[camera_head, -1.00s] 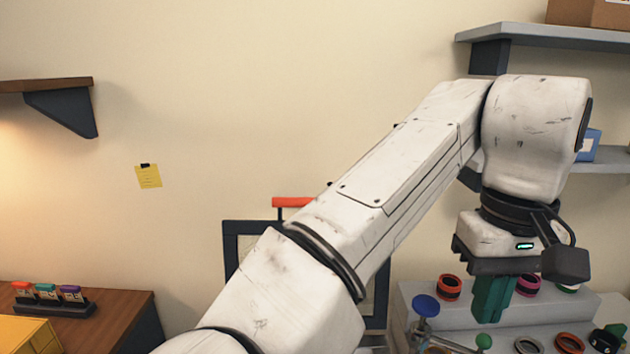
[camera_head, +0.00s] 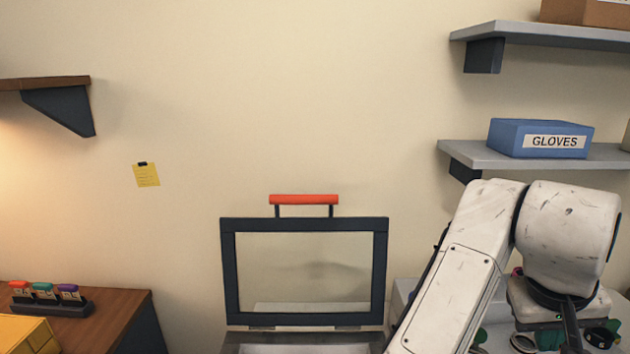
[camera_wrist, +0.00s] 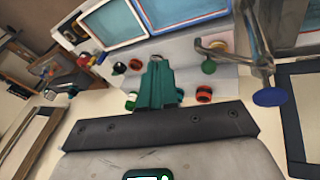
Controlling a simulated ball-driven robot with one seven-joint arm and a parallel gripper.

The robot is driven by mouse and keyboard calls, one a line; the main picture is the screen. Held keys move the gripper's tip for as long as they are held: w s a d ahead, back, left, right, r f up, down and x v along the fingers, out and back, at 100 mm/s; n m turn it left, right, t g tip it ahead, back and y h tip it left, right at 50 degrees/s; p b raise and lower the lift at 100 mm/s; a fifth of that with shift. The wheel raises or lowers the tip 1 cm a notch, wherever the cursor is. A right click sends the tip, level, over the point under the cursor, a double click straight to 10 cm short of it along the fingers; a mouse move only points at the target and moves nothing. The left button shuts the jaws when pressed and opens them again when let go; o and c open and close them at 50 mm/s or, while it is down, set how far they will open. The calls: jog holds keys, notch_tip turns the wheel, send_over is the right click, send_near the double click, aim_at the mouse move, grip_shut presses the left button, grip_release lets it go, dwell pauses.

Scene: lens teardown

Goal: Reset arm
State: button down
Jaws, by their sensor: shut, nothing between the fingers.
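My gripper (camera_wrist: 159,84) shows in the wrist view, its green fingers shut together with nothing between them. In the head view my white arm hangs low at the right, and the fingers there are mostly hidden behind my wrist and the lower picture edge. In the wrist view, the fingers point toward a pale stepped stand that carries several small coloured rings. A red ring (camera_wrist: 204,94) lies right of the fingers, apart from them.
A dark-framed panel with a red handle (camera_head: 304,199) stands upright at centre. Above my arm, a grey shelf (camera_head: 600,158) bears a blue gloves box (camera_head: 538,138). A blue-knobbed tool (camera_wrist: 270,97) stands right in the wrist view.

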jog(key=s+d+f+n+t+h, duration=0.1)
jog(key=s+d+f, duration=0.2)
jog(key=f, duration=0.6)
jog(key=s+d+f+n+h, duration=0.1)
jog(key=s+d+f, duration=0.3)
jog(key=f, duration=0.4)
jog(key=s+a+f+g+y, duration=0.1)
jog(key=s+a+f+y, duration=0.2)
jog(key=s+a+f, duration=0.2)
jog(key=s+a+f+g+y+b, duration=0.1)
jog(key=s+a+f, duration=0.5)
jog(key=s+f, duration=0.6)
jog(key=shift+s+a+f+y, duration=0.15)
jog(key=shift+s+a+y, duration=0.05)
jog(key=shift+s+y, duration=0.75)
